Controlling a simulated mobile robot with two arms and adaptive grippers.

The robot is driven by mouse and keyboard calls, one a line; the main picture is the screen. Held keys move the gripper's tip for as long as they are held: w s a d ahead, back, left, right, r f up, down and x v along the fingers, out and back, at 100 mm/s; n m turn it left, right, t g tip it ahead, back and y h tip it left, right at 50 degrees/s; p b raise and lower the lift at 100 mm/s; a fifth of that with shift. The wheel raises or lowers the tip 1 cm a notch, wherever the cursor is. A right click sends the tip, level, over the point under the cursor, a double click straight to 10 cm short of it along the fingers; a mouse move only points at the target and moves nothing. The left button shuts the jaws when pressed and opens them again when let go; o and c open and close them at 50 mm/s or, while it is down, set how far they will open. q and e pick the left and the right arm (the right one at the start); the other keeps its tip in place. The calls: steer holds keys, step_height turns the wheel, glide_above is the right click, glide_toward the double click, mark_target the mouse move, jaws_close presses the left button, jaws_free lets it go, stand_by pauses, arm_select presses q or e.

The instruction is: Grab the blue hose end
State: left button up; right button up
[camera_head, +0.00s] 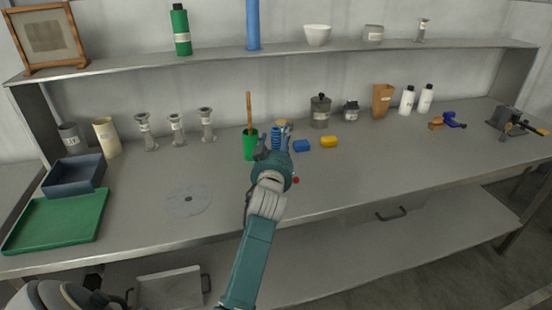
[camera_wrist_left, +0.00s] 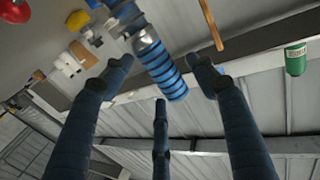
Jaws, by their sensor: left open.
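The blue hose end (camera_wrist_left: 163,68) is a ribbed blue piece below a shiny metal section in the left wrist view. In the head view it shows as a small blue ribbed shape (camera_head: 275,137) just right of the green cup. My left gripper (camera_head: 283,133) is over the worktop there and partly hides what lies behind it. In the left wrist view its dark blue fingers are spread, with the hose end lying between the two upper ones. I cannot tell whether any finger touches it.
A green cup (camera_head: 250,146) with a wooden stick stands close left of the gripper. A blue block (camera_head: 302,146) and a yellow block (camera_head: 329,142) lie close right. A dark jar (camera_head: 320,112) stands behind them. The front middle of the worktop is mostly clear.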

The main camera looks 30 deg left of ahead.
arm_select(q)
steer(key=shift+x, duration=0.75)
steer(key=shift+c, duration=1.3)
jaws_close()
